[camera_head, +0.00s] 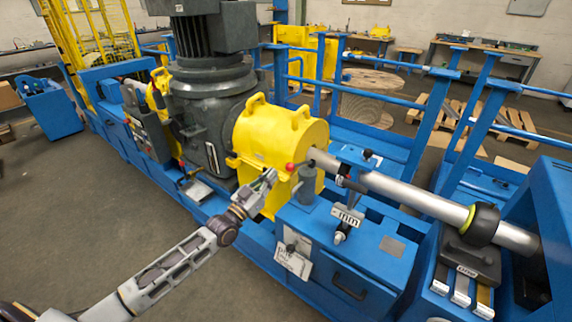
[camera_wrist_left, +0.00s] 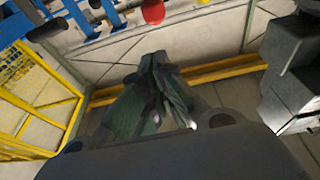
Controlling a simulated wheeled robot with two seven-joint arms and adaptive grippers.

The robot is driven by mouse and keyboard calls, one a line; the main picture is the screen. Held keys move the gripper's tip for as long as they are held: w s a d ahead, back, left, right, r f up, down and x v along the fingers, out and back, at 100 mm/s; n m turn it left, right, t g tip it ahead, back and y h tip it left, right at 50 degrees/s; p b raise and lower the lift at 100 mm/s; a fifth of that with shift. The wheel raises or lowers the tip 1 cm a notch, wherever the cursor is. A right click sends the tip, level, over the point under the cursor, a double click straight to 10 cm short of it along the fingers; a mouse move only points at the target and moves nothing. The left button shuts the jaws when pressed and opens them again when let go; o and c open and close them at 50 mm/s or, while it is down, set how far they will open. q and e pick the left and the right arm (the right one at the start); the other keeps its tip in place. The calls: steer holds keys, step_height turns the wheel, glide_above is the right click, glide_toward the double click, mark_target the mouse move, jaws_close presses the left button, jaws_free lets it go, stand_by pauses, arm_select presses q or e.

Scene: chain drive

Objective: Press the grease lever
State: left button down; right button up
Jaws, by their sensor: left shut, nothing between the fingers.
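A small red knob (camera_head: 290,167), which looks like the end of the grease lever, shows beside the yellow guard, near a grey cylinder (camera_head: 308,182). The lever's rod is hard to make out. In the left wrist view a red round knob (camera_wrist_left: 153,11) shows at the top edge, beyond the fingers. My left gripper (camera_head: 270,176) is shut and empty, just left of and slightly below the red knob. Its fingers (camera_wrist_left: 156,62) also show closed together in the wrist view. A gap seems to show between fingertips and knob; contact cannot be confirmed. My right gripper is not in view.
The yellow guard (camera_head: 282,130) stands right behind my left gripper. A large grey motor (camera_head: 212,110) is to its left. A steel shaft (camera_head: 415,195) runs right above the blue frame (camera_head: 375,248). Open floor lies at the front left.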

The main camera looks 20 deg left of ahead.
arm_select(q)
steer(key=shift+s+a+r+t, duration=0.1)
steer(key=shift+a+r+t, duration=0.15)
steer(key=shift+r, duration=0.15)
steer(key=shift+a+r+t, duration=0.1)
steer(key=shift+r+t, duration=0.15)
steer(key=shift+r, duration=0.15)
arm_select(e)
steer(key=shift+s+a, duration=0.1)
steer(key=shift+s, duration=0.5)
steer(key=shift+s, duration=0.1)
arm_select(q)
steer(key=shift+w, duration=0.2)
